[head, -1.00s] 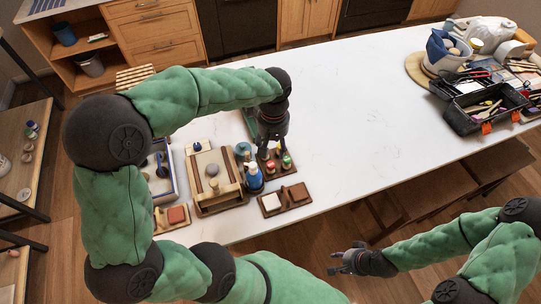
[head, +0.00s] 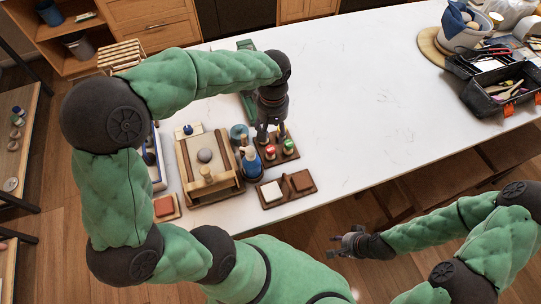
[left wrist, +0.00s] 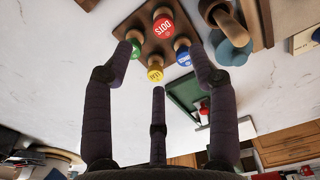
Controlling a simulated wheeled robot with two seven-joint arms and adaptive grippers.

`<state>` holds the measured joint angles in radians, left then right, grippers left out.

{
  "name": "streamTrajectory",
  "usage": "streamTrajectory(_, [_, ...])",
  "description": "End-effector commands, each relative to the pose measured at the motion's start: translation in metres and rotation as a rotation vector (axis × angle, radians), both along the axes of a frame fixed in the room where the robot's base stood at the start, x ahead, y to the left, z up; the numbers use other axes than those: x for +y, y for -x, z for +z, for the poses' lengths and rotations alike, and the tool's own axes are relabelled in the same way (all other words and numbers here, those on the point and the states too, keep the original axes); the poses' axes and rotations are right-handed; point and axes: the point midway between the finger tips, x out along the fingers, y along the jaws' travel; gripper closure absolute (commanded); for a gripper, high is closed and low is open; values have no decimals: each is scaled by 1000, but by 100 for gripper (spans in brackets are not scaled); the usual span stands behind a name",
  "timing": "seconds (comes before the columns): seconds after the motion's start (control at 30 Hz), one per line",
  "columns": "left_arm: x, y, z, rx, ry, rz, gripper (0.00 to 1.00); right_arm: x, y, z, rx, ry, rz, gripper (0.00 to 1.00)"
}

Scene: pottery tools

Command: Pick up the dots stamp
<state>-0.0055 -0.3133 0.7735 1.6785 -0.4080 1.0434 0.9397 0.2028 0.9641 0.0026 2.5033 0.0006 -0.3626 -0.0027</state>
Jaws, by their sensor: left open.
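The dots stamp has a round red top marked "DOTS" (left wrist: 164,27) and stands in a brown wooden holder (left wrist: 140,17); in the head view its red top (head: 270,152) is at the holder's near left. Green (head: 288,147), blue (left wrist: 183,57) and yellow (left wrist: 155,73) stamps share the holder. My left gripper (head: 269,134) is open and empty above the holder's far side. In the left wrist view its spread fingers (left wrist: 160,70) point toward the stamps, with the red top beyond the tips. My right gripper (head: 342,243) looks open and empty, off the table's near edge.
A wooden tray frame (head: 207,185) is further left. A brown block set (head: 287,188) lies in front.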

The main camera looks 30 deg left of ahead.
Motion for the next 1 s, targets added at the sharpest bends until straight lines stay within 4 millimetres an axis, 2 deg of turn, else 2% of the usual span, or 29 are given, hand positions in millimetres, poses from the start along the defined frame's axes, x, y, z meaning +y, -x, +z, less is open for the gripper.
streamTrajectory(0.4, [1,0,-52,2,-1,1,42,0,0,-12,-1,0,0,60])
streamTrajectory(0.67, [2,0,-64,1,-1,1,42,0,0,-14,-1,0,0,60])
streamTrajectory(1.0, [6,1,-108,1,1,0,42,0,0,-24,0,0,0,60])
